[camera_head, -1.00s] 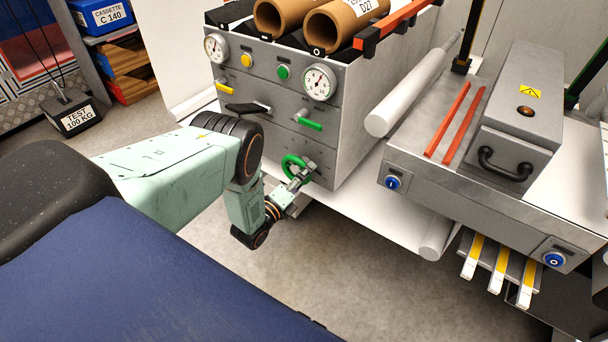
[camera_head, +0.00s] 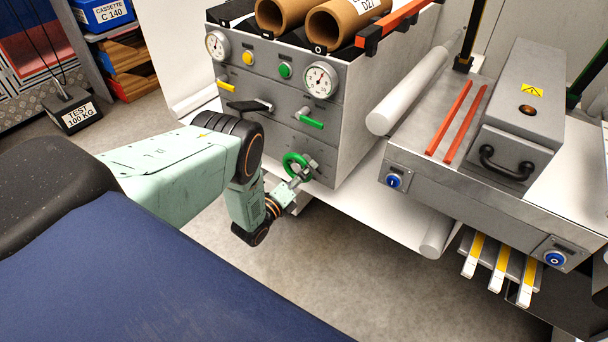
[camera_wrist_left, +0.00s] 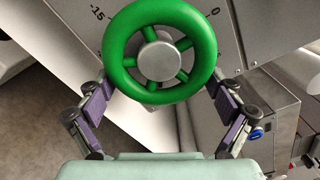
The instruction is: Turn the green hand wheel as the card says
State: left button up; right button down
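The green hand wheel (camera_head: 296,163) is on the lower front of the grey cabinet. In the left wrist view the wheel (camera_wrist_left: 118,62) is seen face-on, with a grey hub (camera_wrist_left: 159,60) and several spokes. Behind it a scale plate shows the marks "-15" and "0". My left gripper (camera_head: 298,182) is at the wheel's lower side. In the left wrist view its fingers (camera_wrist_left: 160,88) are spread wide, one on each side of the wheel, with nothing clamped between them. I cannot tell whether they touch the rim. No instruction card is readable. My right gripper is out of view.
Above the wheel are a green-handled lever (camera_head: 311,122), a black lever (camera_head: 248,105) and a gauge (camera_head: 320,80). A white roll (camera_head: 408,92) and a grey box with a handle (camera_head: 520,110) are to the right. Open floor (camera_head: 350,270) lies below.

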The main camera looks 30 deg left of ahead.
pick_arm(q)
jog(key=shift+s+d, duration=0.1)
jog(key=shift+s+f, duration=0.1)
jog(key=shift+s, duration=0.05)
jog(key=s+a, duration=0.1)
jog(key=s, duration=1)
jog(key=shift+s, duration=0.3)
jog(key=shift+w, duration=0.1)
jog(key=w, duration=0.8)
jog(key=w+d, duration=0.1)
jog(key=w, duration=0.2)
jog(key=shift+w, duration=0.4)
